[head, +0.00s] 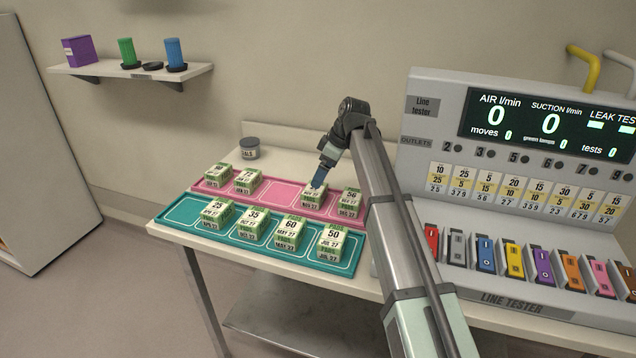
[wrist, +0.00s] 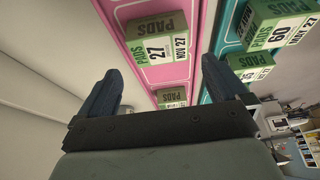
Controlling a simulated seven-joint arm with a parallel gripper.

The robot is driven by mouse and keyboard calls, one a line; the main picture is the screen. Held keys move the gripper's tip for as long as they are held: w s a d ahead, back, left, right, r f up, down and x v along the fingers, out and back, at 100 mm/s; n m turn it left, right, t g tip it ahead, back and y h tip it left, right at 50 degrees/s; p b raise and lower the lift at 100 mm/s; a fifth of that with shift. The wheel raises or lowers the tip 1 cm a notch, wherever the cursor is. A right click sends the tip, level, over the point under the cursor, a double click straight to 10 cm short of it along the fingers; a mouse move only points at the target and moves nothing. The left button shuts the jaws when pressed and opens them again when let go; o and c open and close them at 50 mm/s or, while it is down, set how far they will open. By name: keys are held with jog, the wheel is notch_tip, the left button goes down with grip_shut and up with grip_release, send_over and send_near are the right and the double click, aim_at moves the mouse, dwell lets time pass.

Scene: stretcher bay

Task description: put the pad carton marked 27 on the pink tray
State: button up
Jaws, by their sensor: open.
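The pad carton marked 27 (wrist: 158,41), green and white with NOV 27 on its side, sits on the pink tray (wrist: 182,74). In the head view this carton (head: 313,197) stands right of the middle of the pink tray (head: 273,191), its top partly hidden by my gripper. My gripper (head: 318,183) is at the carton's top in the head view. In the wrist view my gripper (wrist: 157,88) has its dark fingers wide apart, with the carton beyond them. I cannot tell whether the fingers touch it.
Other cartons stand on the pink tray, including 73 (head: 246,181) and 56 (head: 350,202). The teal tray (head: 180,211) in front holds cartons such as 60 (head: 289,233) and 50 (head: 332,242). A dark-lidded jar (head: 250,149) stands behind. The line tester (head: 420,165) is at right.

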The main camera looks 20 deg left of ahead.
jog(key=shift+v, duration=2)
